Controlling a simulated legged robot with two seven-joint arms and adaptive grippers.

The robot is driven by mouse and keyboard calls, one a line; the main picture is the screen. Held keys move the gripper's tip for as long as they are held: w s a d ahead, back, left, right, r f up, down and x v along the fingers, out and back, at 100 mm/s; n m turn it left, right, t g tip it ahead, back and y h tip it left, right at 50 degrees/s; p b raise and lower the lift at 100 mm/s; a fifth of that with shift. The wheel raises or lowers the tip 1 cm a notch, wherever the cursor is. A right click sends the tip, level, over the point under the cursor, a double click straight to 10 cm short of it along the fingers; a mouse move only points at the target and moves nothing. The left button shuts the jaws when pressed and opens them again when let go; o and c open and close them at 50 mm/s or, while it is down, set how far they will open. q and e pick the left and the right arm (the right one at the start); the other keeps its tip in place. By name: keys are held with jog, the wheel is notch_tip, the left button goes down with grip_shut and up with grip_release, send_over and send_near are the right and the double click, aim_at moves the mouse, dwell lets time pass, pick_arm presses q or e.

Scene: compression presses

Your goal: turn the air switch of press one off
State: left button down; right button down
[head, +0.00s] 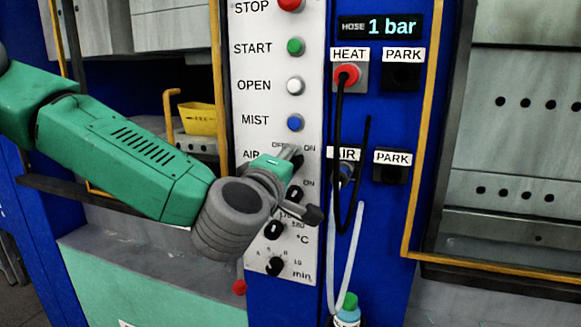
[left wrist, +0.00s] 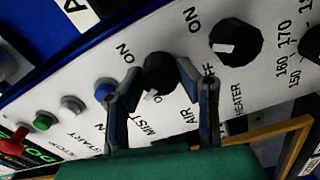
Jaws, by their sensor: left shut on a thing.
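The air switch, a black rotary knob (left wrist: 160,72), sits on the white control panel (head: 245,70). ON is printed beside it; a white mark near its lower edge could be its pointer or the OFF lettering, I cannot tell which. My left gripper (head: 292,158) reaches across from the left to the AIR row. In the left wrist view its two fingers (left wrist: 158,76) stand on either side of the knob, shut on it. In the head view the gripper largely hides this knob. My right gripper is not in view.
The blue MIST button (head: 295,122) is just above, and the heater knob (left wrist: 236,42) is close beside. Right of the panel, a red HEAT plug (head: 347,75) and hanging hoses (head: 338,225) are close. A yellow container (head: 200,118) stands behind my forearm.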

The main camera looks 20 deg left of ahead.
pick_arm(q)
jog(key=shift+w+a, duration=0.1)
jog(key=c, duration=1.3)
grip_release()
jog(key=shift+o, duration=0.6)
jog(key=shift+w+f, duration=0.1)
jog(key=shift+w, duration=0.05)
jog(key=s, duration=0.7)
jog(key=shift+s+a, duration=0.2)
jog(key=shift+f, duration=0.1)
